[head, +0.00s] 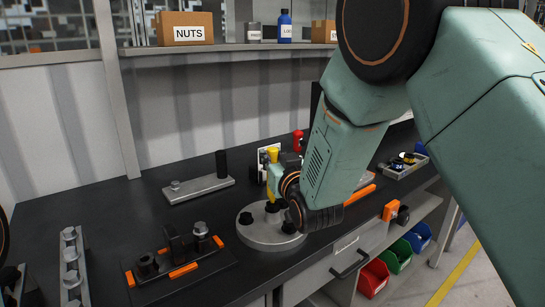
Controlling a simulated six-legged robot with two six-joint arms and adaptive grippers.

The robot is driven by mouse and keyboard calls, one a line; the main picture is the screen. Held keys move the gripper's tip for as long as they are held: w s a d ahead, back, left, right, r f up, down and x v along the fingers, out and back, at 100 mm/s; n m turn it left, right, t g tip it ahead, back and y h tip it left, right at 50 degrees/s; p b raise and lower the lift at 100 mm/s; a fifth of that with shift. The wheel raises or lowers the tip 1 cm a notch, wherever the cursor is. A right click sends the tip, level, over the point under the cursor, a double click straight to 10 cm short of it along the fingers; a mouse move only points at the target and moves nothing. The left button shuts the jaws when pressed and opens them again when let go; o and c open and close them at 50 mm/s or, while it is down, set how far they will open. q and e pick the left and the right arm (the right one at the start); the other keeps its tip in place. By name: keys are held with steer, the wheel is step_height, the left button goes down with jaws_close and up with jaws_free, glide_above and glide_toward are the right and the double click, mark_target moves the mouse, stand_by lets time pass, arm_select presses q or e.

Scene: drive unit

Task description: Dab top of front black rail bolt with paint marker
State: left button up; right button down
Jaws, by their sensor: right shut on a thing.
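My right gripper (276,180) comes down from the upper right, its wrist partly hiding the fingers. It is shut on a slim upright thing with a yellow top (272,154), apparently the paint marker. The marker's lower end is over a round grey base (262,242) with several black sockets or knobs; I cannot tell whether it touches. A black fixture (182,250) with orange strips stands to the left, with a bolt at its front left (147,264) and a silver one at its right (200,230). I cannot tell which is the front black rail bolt. My left gripper is not in view.
A grey bar (198,188) with a black post (221,164) lies behind. A grey rail with bolts (72,262) is at the left. A parts tray (404,165) is at the right. A NUTS box (184,28) sits on the shelf. The dark bench (110,205) is clear between them.

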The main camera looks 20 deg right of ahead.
mark_target(273, 148)
steer(key=shift+r, duration=0.1)
stand_by(0.6)
steer(key=shift+r+p, duration=1.6)
steer(key=shift+r, duration=0.3)
steer(key=shift+f, duration=0.1)
